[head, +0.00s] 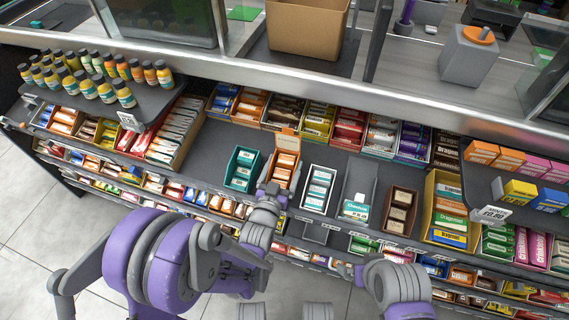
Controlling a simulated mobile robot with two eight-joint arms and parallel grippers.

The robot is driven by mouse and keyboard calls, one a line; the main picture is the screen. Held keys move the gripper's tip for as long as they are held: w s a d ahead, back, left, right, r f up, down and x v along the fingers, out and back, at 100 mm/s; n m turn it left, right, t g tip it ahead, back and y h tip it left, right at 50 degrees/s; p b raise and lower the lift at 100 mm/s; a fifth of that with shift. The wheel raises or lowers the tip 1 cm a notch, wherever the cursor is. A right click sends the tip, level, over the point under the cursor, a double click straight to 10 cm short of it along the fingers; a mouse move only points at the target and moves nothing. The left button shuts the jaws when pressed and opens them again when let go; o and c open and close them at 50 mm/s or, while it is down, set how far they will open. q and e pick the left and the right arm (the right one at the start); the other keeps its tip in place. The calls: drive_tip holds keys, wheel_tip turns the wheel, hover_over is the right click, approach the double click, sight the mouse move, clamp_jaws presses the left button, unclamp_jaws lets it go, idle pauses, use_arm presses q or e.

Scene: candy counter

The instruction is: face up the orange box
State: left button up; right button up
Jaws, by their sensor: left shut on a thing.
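The orange box (279,180) is an open display box with a raised back panel, holding a column of orange and white bars. It stands on the counter shelf between a teal box (231,182) and a white box (305,203). My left gripper (270,188) is shut on the front of the orange box and hides part of its lower front. My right gripper (345,269) is low, in front of the shelf edge and apart from the orange box; its fingers are too small to read.
A grey box (357,181) and a brown box (400,212) stand to the right of the white box. Bare shelf (208,150) lies left of the teal box. Several filled boxes line the back. A bottle rack (150,103) stands at left.

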use_arm(q)
drive_tip(key=shift+f+b+v, duration=0.2)
drive_tip(key=shift+b+v, duration=0.2)
drive_tip(key=shift+v, duration=0.65)
drive_tip(key=o, duration=1)
drive_tip(key=shift+s, duration=0.15)
drive_tip(key=shift+b+v, duration=1)
drive_tip(key=shift+v, duration=2.35)
drive_tip(key=shift+a, duration=0.1)
drive_tip(key=shift+s, duration=0.1)
